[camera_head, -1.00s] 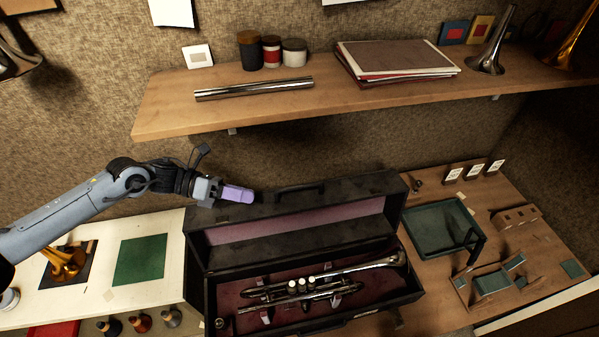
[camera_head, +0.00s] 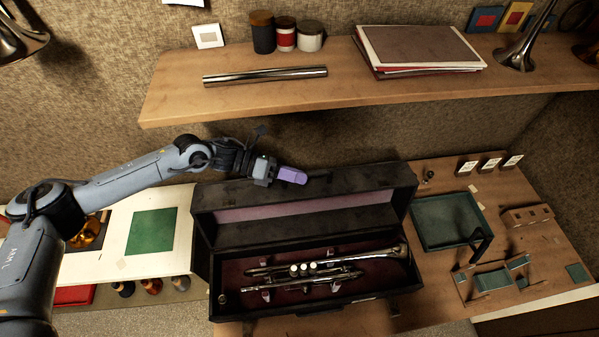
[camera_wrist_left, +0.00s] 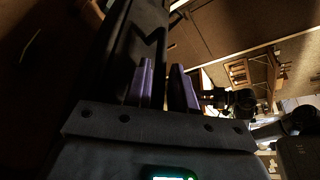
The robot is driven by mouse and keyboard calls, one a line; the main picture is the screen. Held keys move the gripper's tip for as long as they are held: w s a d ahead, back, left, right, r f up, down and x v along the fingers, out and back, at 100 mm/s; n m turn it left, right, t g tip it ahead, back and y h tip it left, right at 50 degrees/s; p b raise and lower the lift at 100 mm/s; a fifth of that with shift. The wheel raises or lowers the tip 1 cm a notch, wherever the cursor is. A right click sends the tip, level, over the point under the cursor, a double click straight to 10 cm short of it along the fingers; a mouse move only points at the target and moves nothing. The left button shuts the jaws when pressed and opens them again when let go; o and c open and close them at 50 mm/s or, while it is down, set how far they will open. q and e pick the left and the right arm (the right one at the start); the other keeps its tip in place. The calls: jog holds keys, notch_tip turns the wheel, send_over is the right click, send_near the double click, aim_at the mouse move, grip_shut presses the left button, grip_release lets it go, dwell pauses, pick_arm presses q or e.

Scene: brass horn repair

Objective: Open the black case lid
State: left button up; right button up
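The black case (camera_head: 228,297) sits on the workbench with its lid (camera_head: 235,195) raised along the back, showing a purple lining strip. A silver trumpet (camera_head: 320,270) lies in the dark red interior. My left gripper (camera_head: 292,175) is at the outer, upper edge of the raised lid, left of its middle, with purple fingertips pointing right. In the left wrist view the two fingers (camera_wrist_left: 162,85) stand apart with a gap between them. A long dark body, probably the lid (camera_wrist_left: 135,40), lies just beyond them. I cannot tell whether they touch it. My right gripper is not in view.
A wooden shelf (camera_head: 420,93) with a metal tube (camera_head: 265,76), jars and papers overhangs behind the lid. A green tray (camera_head: 415,228) and small fixtures stand right of the case. A green mat (camera_head: 152,232) lies on the left white surface.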

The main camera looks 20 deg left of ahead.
pick_arm(q)
jog(key=shift+w+d+f, duration=0.15)
jog(key=shift+d+f, duration=0.05)
jog(key=shift+d, duration=0.35)
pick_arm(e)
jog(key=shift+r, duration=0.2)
pick_arm(q)
jog(key=shift+c, duration=0.3)
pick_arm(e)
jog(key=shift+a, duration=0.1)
pick_arm(q)
grip_shut()
